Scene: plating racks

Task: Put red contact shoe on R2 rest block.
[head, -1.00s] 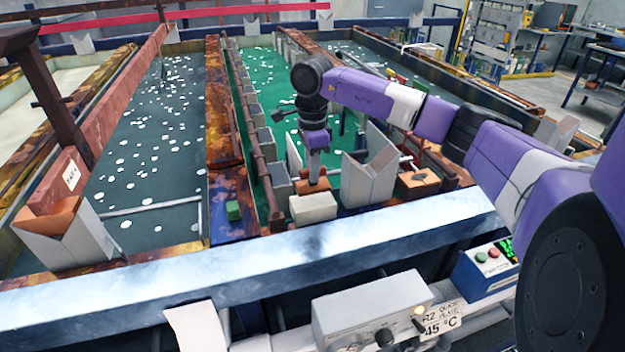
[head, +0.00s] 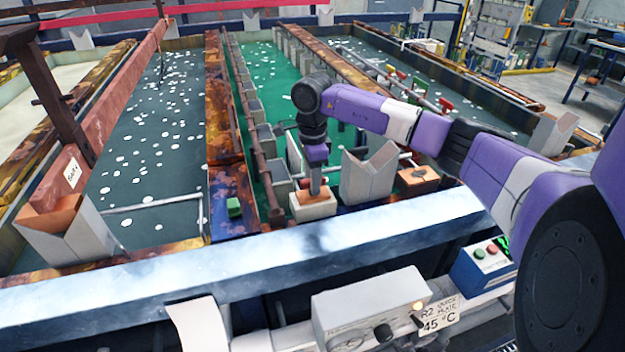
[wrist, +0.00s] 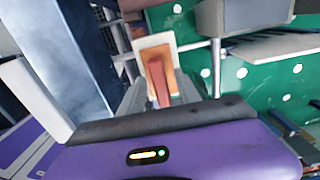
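The red contact shoe has a red grip (wrist: 158,82) above an orange-copper base (wrist: 170,62) in the wrist view. My gripper (head: 316,188) points straight down in the head view. Its fingers (wrist: 159,96) flank the red grip closely and look shut on it. The shoe's base (head: 313,197) is over the top of a white block (head: 312,211) at the near end of the green tank, taken as the R2 rest block. The base appears to touch the block and lie within its edges; any small gap is hidden. My fingers mostly hide the red grip in the head view.
A pale V-shaped holder (head: 368,175) stands just right of the block. Beyond it is another copper-topped block (head: 418,176). A blue-white rail (head: 240,255) runs in front, with a control box (head: 370,305) labelled R2 below. A small green piece (head: 234,207) lies left.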

